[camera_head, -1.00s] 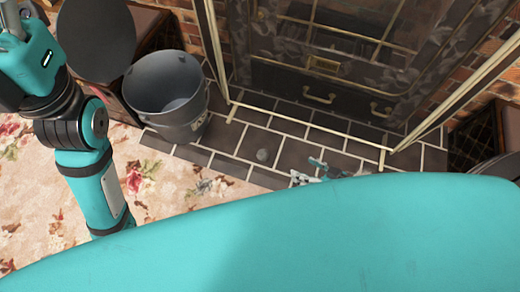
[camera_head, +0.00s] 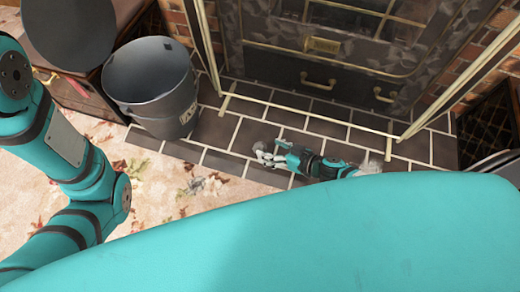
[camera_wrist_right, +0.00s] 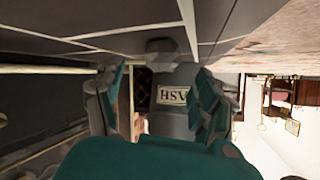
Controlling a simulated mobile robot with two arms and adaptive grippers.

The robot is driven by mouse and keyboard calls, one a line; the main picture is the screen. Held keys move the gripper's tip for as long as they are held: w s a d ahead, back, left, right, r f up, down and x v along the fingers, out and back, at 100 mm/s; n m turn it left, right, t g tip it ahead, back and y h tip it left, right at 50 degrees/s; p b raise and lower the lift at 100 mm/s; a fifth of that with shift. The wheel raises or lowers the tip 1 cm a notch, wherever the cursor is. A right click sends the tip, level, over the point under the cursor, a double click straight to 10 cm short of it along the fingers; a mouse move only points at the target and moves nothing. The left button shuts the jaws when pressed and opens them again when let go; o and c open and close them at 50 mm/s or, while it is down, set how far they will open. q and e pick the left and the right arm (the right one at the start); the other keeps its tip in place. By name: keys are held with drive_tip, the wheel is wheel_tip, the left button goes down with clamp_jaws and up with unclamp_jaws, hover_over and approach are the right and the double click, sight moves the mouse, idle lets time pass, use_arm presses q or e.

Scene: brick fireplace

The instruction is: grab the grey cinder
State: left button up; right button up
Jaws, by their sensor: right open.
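The grey cinder (camera_wrist_right: 165,48) is a small rough lump on the dark hearth tiles. In the right wrist view, which is upside down, it shows between the two fingers of my right gripper (camera_wrist_right: 155,85). In the head view my right gripper (camera_head: 263,152) lies low over the tiles, fingers pointing left. It is open around the cinder's place, and the fingers mostly hide the cinder there. I cannot tell whether a finger touches it. My left arm shows at the left, but its gripper is out of view.
A grey metal bucket (camera_head: 152,88) stands on the hearth left of the gripper; its label shows in the wrist view (camera_wrist_right: 173,95). The dark stove (camera_head: 335,75) stands behind a brass-coloured edge. A floral carpet (camera_head: 170,195) lies in front. Bare tiles surround the gripper.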

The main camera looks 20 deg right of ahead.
sight(264, 148)
drive_tip(key=b+x, duration=0.2)
drive_tip(key=x, duration=0.2)
drive_tip(key=shift+w+f, duration=0.1)
drive_tip(key=shift+c, duration=0.3)
drive_tip(key=c, duration=1.1)
